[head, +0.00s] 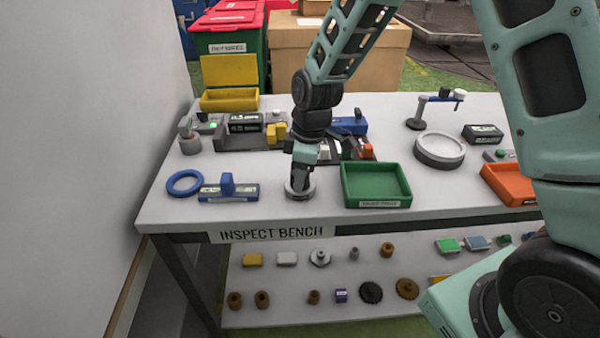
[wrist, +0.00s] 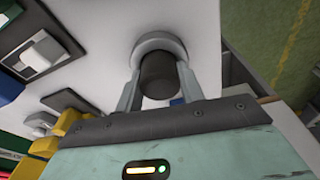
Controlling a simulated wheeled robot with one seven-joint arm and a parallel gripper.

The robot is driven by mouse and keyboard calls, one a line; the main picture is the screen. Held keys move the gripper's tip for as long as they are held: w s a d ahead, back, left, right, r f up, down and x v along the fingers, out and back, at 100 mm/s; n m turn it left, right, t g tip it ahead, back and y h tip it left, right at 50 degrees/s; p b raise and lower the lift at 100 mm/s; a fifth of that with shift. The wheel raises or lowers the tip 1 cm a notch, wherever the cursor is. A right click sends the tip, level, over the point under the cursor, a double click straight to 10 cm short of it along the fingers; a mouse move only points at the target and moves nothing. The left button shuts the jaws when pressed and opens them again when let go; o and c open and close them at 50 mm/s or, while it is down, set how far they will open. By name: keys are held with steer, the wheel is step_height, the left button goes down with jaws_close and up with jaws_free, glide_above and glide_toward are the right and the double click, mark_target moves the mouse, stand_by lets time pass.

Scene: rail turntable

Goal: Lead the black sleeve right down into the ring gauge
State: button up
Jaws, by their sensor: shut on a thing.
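My gripper (head: 300,180) points down at the front of the bench and also shows in the wrist view (wrist: 160,90). Its two grey fingers are shut on the black sleeve (wrist: 158,73), one on each side. The grey ring gauge (wrist: 160,40) sits on the bench right beyond the sleeve's far end and its rim shows around it. In the head view the ring gauge (head: 291,193) is directly below my gripper, which hides most of the sleeve. The sleeve's lower end is hidden, so I cannot tell how deep it is in the ring gauge.
The green tray (head: 376,198) stands close to the right of the ring gauge. A blue fixture (head: 228,190) and a blue ring (head: 184,182) lie to the left. A grey fixture row (head: 240,140) is behind. The bench's front edge (head: 270,228) is near.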

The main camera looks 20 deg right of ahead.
stand_by(0.4)
steer(key=o, duration=1.2)
steer(key=shift+o, duration=0.2)
step_height(320, 180, up, 17)
steer(key=s+d, duration=0.1)
steer(key=d, duration=0.1)
steer(key=s+a+f+m, duration=0.1)
steer(key=s+a+f, duration=0.1)
steer(key=s, duration=0.6)
steer(key=s+a+f+m, duration=0.2)
steer(key=s+a, duration=0.1)
steer(key=s, duration=0.6)
steer(key=s+a+f+m+h, duration=0.1)
steer(key=s+a+f+m, duration=0.1)
steer(key=s, duration=0.7)
steer(key=shift+a+g+b, duration=0.4)
steer(key=shift+a, duration=0.2)
